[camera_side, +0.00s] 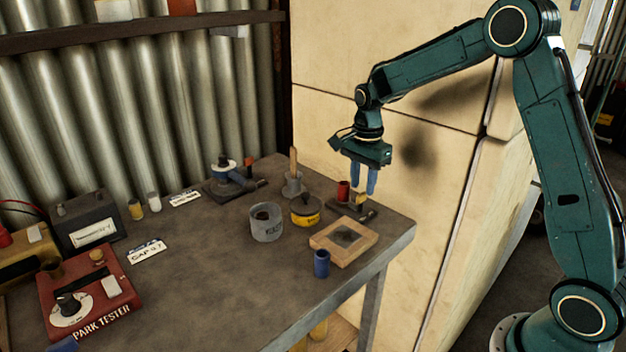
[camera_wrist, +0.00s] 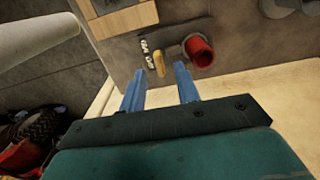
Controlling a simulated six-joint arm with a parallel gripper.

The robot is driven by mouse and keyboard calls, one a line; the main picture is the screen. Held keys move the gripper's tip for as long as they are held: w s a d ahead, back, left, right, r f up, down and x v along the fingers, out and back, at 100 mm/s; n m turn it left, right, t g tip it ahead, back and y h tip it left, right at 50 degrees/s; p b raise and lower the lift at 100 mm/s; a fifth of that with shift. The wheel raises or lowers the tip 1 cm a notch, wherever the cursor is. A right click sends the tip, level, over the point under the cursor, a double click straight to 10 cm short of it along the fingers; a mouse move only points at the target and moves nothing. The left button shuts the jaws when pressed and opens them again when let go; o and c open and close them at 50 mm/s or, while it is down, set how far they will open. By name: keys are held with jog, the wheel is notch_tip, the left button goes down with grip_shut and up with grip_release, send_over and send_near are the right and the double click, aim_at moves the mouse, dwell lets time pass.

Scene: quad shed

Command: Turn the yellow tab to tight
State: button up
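The yellow tab (camera_side: 361,199) stands on a small dark fixture (camera_side: 348,209) near the table's right corner, beside a red cylinder (camera_side: 343,190). In the wrist view the yellow tab (camera_wrist: 159,63) is a short upright-looking piece, with small white lettering (camera_wrist: 147,49) left of it that I cannot read. The red cylinder (camera_wrist: 200,50) is hollow and stands right of the tab. My gripper (camera_side: 364,190) points down over the fixture. Its blue fingers are apart and empty. In the wrist view my gripper (camera_wrist: 160,76) has the tab between and just beyond its fingertips. Contact cannot be told.
A wooden block with a dark recess (camera_side: 343,239), a blue cylinder (camera_side: 321,263), a yellow-and-black tin (camera_side: 306,211) and a grey cup (camera_side: 266,222) stand close by. A cream cabinet wall (camera_side: 420,150) rises behind the corner. The table's front middle is clear.

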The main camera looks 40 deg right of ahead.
aim_at(363, 195)
notch_tip(363, 195, up, 12)
jog(key=shift+f, duration=0.15)
dwell(0.3)
jog(key=shift+s, duration=0.1)
jog(key=s+a+r+n+t, duration=0.1)
jog(key=s+a+r+n, duration=0.25)
jog(key=s, duration=0.35)
jog(key=s+a+r+n+t, duration=0.2)
jog(key=s+r+n, duration=0.1)
jog(key=s+n, duration=0.25)
jog(key=s+a+f+n+t, duration=0.1)
jog(key=s+n, duration=0.3)
jog(key=s, duration=0.4)
jog(key=s+a+f+n+t, duration=0.1)
jog(key=s+a+f+n, duration=0.2)
jog(key=s+n, duration=0.2)
jog(key=s, duration=0.2)
jog(key=shift+s+f+t, duration=0.15)
jog(key=shift+s+t, duration=0.15)
jog(key=shift+s, duration=0.1)
